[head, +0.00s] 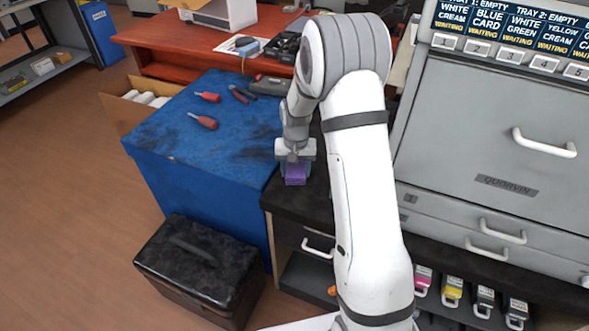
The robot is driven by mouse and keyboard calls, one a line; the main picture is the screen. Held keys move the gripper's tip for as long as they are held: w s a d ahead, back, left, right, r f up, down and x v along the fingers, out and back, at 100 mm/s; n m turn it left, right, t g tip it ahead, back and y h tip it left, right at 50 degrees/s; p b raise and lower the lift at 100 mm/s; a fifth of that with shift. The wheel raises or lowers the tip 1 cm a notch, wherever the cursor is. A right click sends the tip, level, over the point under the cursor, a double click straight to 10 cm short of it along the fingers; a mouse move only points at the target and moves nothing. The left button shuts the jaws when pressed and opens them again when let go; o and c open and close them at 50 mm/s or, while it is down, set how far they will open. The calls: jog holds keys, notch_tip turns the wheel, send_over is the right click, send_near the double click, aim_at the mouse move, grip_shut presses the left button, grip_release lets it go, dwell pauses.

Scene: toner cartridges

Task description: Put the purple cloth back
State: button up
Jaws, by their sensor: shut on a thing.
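The purple cloth (295,175) shows as a small folded patch at my gripper (295,163), near the left end of the dark counter (288,200). My gripper points down and is shut on the cloth. The fingertips are small and partly hidden, and I cannot tell whether the cloth touches the counter.
A blue-covered table (165,130) with red-handled screwdrivers (203,121) stands left of the counter. A black toolbox (195,265) is on the floor. The grey printer (490,140) stands right, above several toner cartridges (453,290). My arm hides part of the counter.

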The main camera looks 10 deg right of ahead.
aim_at(296, 170)
jog(key=shift+f, duration=0.25)
jog(key=o, duration=0.9)
jog(key=shift+r, duration=0.1)
notch_tip(296, 170, up, 11)
jog(key=p, duration=0.1)
jog(key=s+r+n+t, duration=0.1)
jog(key=s+r, duration=0.8)
jog(key=s, duration=0.3)
jog(key=shift+n+t, duration=0.6)
jog(key=shift+n, duration=0.2)
jog(key=s, duration=1)
jog(key=s+r, duration=0.1)
jog(key=s, duration=0.4)
jog(key=shift+s+a+r, duration=0.1)
jog(key=shift+s+a, duration=0.1)
jog(key=shift+s, duration=0.1)
